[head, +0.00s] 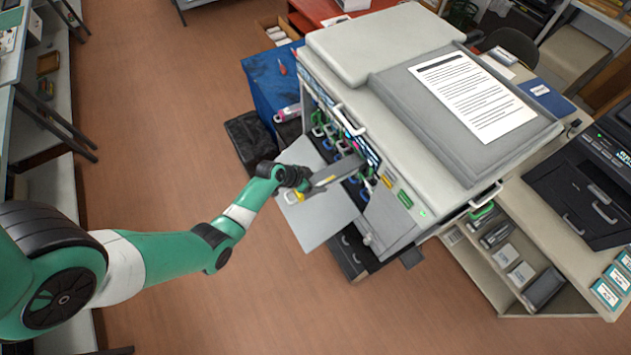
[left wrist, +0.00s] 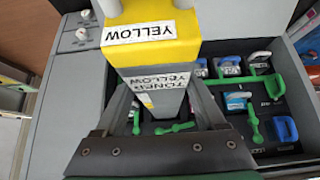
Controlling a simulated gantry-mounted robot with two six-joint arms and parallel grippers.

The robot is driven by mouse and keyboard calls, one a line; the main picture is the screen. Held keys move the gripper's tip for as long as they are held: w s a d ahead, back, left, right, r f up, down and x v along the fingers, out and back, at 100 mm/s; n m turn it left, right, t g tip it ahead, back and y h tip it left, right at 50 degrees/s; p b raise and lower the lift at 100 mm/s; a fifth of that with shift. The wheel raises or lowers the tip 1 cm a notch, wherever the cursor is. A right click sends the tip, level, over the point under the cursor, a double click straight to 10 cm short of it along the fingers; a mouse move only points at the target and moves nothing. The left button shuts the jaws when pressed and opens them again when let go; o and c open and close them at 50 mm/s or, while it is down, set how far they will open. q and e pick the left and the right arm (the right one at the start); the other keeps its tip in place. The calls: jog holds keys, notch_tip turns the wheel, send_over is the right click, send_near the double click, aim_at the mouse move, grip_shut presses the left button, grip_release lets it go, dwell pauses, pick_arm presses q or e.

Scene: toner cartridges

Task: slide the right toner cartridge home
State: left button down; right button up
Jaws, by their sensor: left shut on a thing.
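My left gripper (head: 300,180) is shut on a grey toner cartridge (head: 338,173) in front of the open copier. In the left wrist view the cartridge (left wrist: 153,55) shows a yellow end cap with upside-down YELLOW labels, between the two fingers. Its far end points toward the cartridge bay (head: 345,140). I cannot tell whether that end is inside a slot. The bay holds green and blue handles, also in the left wrist view, such as a blue one (left wrist: 284,128) and a green one (left wrist: 254,125). My right gripper is not in view.
The copier's front door (head: 320,215) lies open below my gripper. A white sheet (head: 470,97) lies on the copier (head: 425,100). A blue cabinet (head: 270,80) and a black bin (head: 250,138) stand to its left. Brown floor (head: 190,130) is clear on the left.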

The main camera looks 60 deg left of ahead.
aim_at(323, 177)
pick_arm(q)
jog(key=shift+w, duration=0.15)
jog(key=shift+w+a+r+b, duration=0.15)
jog(key=shift+w+b, duration=0.7)
jog(key=shift+w, duration=0.9)
jog(key=shift+f, duration=0.2)
grip_release()
jog(key=shift+s, duration=0.1)
jog(key=shift+s+r+p, duration=0.1)
jog(key=shift+s+p, duration=0.55)
jog(key=shift+s, duration=0.3)
jog(key=shift+s+p, duration=0.4)
jog(key=shift+s, duration=0.65)
